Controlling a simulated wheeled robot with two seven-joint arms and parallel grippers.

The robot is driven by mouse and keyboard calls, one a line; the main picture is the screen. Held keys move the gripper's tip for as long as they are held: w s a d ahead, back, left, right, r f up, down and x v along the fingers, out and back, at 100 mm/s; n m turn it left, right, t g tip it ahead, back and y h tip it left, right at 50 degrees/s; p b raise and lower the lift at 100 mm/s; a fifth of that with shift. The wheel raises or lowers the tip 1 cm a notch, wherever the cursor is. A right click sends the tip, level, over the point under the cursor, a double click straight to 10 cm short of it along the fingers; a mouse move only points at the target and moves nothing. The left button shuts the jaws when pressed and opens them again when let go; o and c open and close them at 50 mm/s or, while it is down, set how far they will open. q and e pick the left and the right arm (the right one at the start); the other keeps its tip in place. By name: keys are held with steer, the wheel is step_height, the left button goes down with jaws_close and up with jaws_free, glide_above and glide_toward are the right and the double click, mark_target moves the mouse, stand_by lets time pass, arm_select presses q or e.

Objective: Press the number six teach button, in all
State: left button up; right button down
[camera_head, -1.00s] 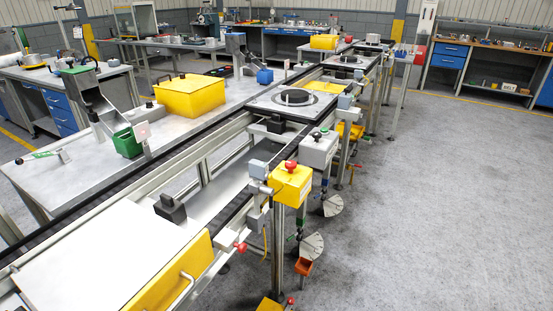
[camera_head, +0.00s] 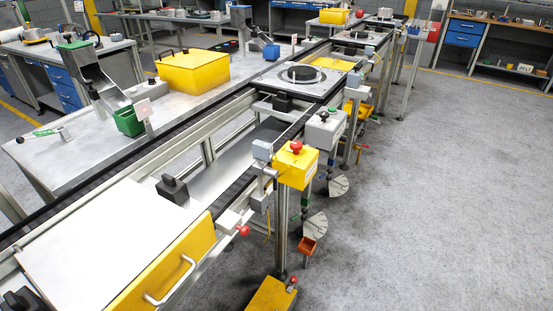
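No number six can be read on any button, so I cannot tell which one is the number six teach button. A yellow control box (camera_head: 296,170) with a red mushroom button (camera_head: 296,146) on top stands on a post beside the conveyor. Behind it a grey box (camera_head: 325,132) carries a dark button (camera_head: 323,115) on top. Labels on both boxes are too small to read. Neither of my grippers is in view.
The conveyor line runs from lower left to the back, with a pallet (camera_head: 283,85) on it. A yellow-fronted cover with a handle (camera_head: 169,281) is at lower left. A yellow foot unit (camera_head: 271,295) stands on the floor. The floor at right is clear.

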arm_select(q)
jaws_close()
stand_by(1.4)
